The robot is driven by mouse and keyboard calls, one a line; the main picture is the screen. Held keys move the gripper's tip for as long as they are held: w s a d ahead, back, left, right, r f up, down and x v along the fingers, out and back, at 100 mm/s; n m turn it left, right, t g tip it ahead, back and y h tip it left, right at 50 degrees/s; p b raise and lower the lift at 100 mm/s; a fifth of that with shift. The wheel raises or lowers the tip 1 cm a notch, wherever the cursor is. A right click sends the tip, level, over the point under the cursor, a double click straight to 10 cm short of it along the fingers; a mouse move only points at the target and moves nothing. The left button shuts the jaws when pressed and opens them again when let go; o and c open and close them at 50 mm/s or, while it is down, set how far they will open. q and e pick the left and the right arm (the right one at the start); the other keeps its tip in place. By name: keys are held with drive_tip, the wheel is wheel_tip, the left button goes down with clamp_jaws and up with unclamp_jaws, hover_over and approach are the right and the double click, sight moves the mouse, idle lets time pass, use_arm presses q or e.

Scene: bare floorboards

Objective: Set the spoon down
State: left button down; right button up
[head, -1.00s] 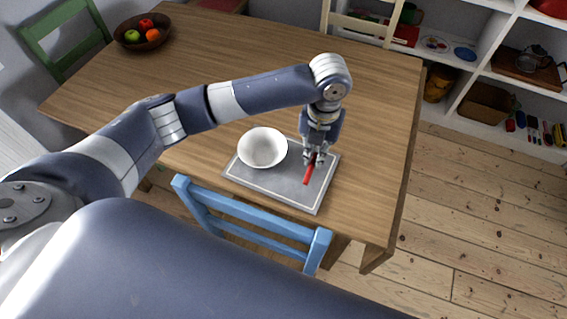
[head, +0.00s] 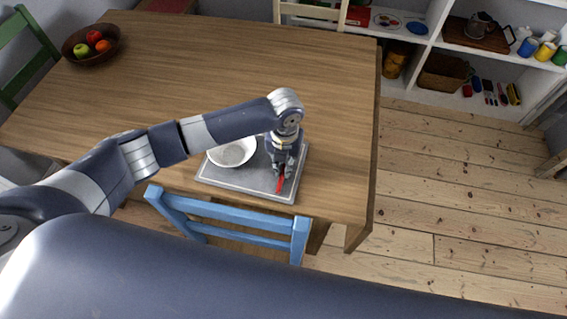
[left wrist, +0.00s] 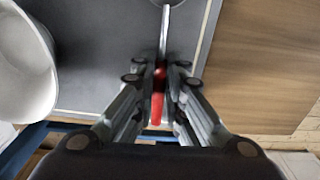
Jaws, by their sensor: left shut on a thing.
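A spoon with a red handle (head: 280,182) is in my left gripper (head: 281,172), over the right part of a grey placemat (head: 217,180). In the left wrist view the fingers are shut on the red handle (left wrist: 158,105), and the metal shaft points away to the top edge, where the bowl end is partly cut off. I cannot tell whether the spoon touches the mat. A white bowl (head: 232,153) stands on the left part of the mat, partly behind my arm; it also shows in the left wrist view (left wrist: 25,70). My right gripper is not in view.
The wooden table (head: 215,60) is mostly clear. A dark fruit bowl (head: 90,46) stands at its far left corner. A blue chair (head: 230,211) stands at the near edge, close to the mat. Shelves (head: 425,75) stand at the back right.

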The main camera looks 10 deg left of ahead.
use_arm(q)
drive_tip(key=shift+f, duration=0.1)
drive_tip(key=c, duration=1.7)
unclamp_jaws()
drive_tip(key=shift+o, duration=0.2)
wheel_tip(320, 180, up, 12)
drive_tip(key=b, duration=0.1)
drive_tip(key=shift+b, duration=0.3)
